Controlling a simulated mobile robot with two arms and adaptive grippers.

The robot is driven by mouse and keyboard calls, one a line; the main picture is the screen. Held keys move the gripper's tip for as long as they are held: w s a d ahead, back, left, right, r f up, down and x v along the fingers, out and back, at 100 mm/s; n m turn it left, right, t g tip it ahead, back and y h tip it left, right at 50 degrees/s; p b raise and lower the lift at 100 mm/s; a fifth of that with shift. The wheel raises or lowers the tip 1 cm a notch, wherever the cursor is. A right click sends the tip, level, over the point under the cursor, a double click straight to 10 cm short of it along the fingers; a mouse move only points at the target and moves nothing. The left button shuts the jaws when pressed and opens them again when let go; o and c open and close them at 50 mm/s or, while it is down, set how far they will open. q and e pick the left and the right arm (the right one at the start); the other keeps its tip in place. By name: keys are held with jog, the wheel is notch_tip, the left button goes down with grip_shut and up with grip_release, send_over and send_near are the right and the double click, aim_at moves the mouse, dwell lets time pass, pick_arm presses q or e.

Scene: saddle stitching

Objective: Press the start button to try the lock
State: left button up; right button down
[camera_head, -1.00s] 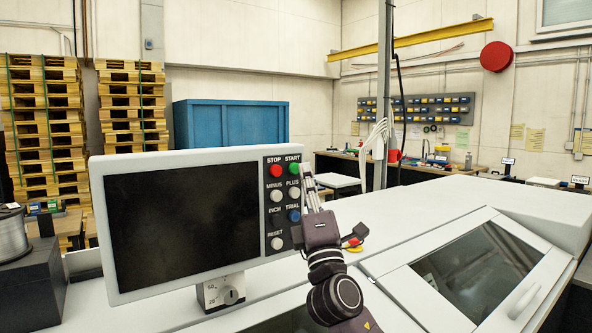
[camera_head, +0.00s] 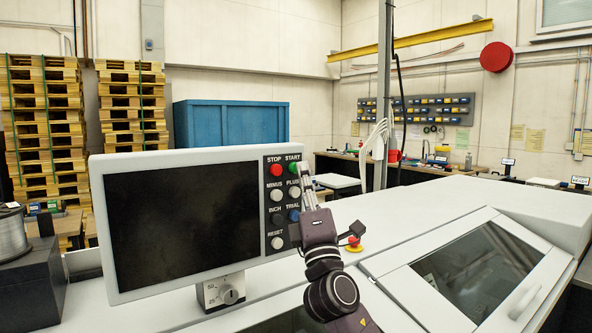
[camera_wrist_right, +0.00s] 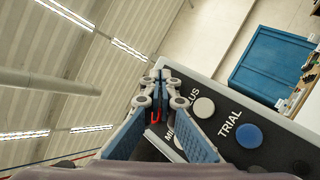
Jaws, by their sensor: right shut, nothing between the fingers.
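The green start button (camera_head: 294,167) is at the top right of the dark button panel, under the word START. The red stop button (camera_head: 276,169) is to its left. My right gripper (camera_head: 304,166) is shut and empty, its fingertips just right of the start button in the head view. I cannot tell whether they touch it. In the right wrist view the shut fingertips (camera_wrist_right: 160,84) are over the panel's upper edge, and the start button is hidden there. The blue trial button (camera_wrist_right: 248,135) and white plus button (camera_wrist_right: 203,107) show beside the fingers. My left gripper is not in view.
A large dark screen (camera_head: 182,229) fills the console left of the buttons. A red emergency knob (camera_head: 353,243) is right of my wrist on the white machine. A windowed cover (camera_head: 470,265) is at right.

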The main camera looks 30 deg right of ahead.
jog(key=shift+w, duration=0.5)
dwell(0.7)
dwell(0.3)
jog(key=shift+s, duration=0.9)
jog(key=shift+h, duration=0.3)
jog(key=s, duration=0.1)
jog(key=s+p, duration=0.1)
jog(key=s, duration=0.3)
jog(key=shift+d, duration=0.25)
